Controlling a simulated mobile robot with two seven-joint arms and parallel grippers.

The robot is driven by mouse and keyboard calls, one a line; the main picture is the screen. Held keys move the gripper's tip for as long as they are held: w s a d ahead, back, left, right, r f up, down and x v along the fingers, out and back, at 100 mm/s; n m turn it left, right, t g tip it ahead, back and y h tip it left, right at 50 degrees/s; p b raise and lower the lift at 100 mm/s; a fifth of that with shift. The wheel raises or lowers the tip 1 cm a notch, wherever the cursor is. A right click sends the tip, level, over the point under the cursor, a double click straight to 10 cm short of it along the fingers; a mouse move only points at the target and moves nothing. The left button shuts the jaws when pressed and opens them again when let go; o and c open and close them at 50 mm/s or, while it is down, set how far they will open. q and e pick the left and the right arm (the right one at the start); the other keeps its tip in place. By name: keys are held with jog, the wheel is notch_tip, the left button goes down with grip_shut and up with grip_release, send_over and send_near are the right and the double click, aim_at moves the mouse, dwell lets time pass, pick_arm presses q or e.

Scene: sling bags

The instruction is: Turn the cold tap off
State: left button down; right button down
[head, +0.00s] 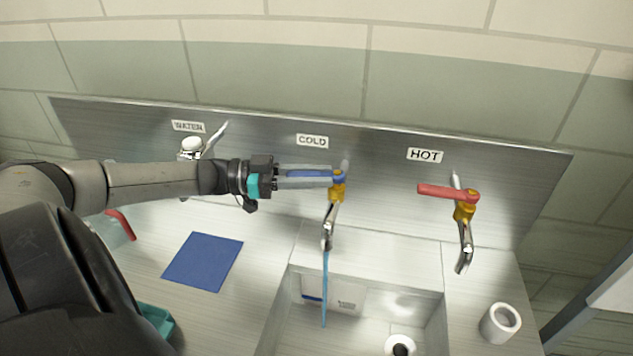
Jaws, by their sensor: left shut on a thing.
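The cold tap (337,192) has a brass body and a blue lever handle (311,174), under the COLD label (312,141). The lever points left, roughly level along the back panel. My left gripper (308,178) reaches in from the left and is shut on the blue lever, its fingers along the lever's length. A thin blue stream of water (324,290) falls from the spout (328,226) into the sink (430,310). My right gripper is not in view.
The hot tap (465,211) with a red lever stands to the right. A white-topped tap (191,146) is under the WATER label. A blue mat (203,262) lies left of the sink, and a white cup (500,323) stands on the right.

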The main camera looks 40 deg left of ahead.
aim_at(316, 174)
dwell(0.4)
pick_arm(q)
jog(key=c, duration=0.6)
grip_release()
jog(key=shift+c, duration=0.2)
notch_tip(316, 174, up, 9)
jog(key=p, duration=0.5)
jog(key=shift+r, duration=0.2)
notch_tip(316, 174, up, 11)
jog(key=p, duration=0.9)
jog(key=shift+f, duration=0.2)
jog(key=shift+c, duration=0.3)
